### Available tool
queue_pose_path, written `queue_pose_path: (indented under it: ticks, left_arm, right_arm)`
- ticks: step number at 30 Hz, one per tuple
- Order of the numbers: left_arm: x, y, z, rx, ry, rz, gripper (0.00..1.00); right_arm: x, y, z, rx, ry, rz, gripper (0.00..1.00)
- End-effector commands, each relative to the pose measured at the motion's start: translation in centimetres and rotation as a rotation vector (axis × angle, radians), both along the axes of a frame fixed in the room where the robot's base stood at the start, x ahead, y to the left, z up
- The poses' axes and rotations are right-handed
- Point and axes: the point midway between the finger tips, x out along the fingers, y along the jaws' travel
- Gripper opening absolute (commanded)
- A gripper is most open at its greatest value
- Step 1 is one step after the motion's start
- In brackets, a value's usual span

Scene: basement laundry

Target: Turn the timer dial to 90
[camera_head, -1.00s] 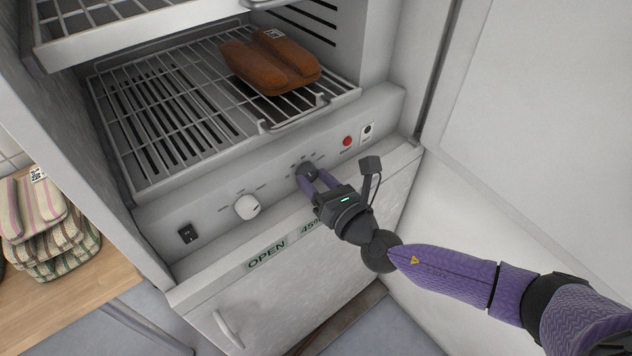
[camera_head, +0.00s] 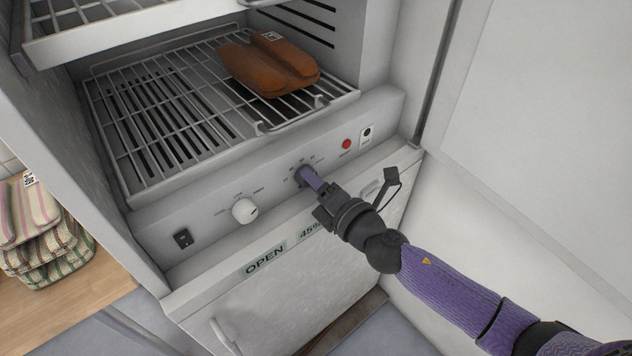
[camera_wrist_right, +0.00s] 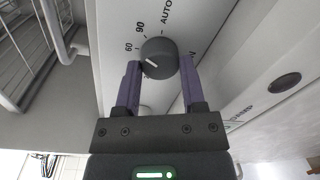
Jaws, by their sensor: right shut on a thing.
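The timer dial (camera_wrist_right: 160,55) is a dark grey round knob on the pale control panel, with a white pointer line on its left part. In the right wrist view, printed marks 60, 90 and AUTO run around its upper left; the pointer aims left, nearer 60 than 90. My right gripper (camera_wrist_right: 160,80) has its two purple fingers shut on the sides of the dial. In the head view the gripper (camera_head: 310,182) reaches the panel from the lower right and largely hides the dial (camera_head: 299,174). My left gripper is not in view.
A white knob (camera_head: 244,211) and a black switch (camera_head: 183,238) are left of the dial; a red button (camera_head: 347,144) is to its right. A wire rack (camera_head: 160,125) with brown items (camera_head: 268,65) sits above. Folded striped cloths (camera_head: 45,235) lie at the left.

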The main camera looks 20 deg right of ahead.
Motion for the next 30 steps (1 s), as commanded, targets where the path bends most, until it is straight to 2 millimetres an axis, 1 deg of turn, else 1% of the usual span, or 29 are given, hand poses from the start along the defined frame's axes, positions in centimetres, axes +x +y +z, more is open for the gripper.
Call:
queue_pose_path:
  ticks: [6,12,29,30]
  left_arm:
    - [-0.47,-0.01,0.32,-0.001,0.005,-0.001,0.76]
    - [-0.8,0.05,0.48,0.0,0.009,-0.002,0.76]
    - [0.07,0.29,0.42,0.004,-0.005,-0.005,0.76]
    - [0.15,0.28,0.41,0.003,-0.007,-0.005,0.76]
  right_arm:
    - [-0.01,-0.04,-0.01,0.11,0.041,-0.001,0.0]
    - [0.01,-0.07,0.0,0.168,0.062,-0.001,0.0]
    - [0.01,-0.05,-0.04,0.194,0.072,0.0,0.0]
    - [0.0,-0.04,-0.05,0.194,0.072,0.0,0.54]
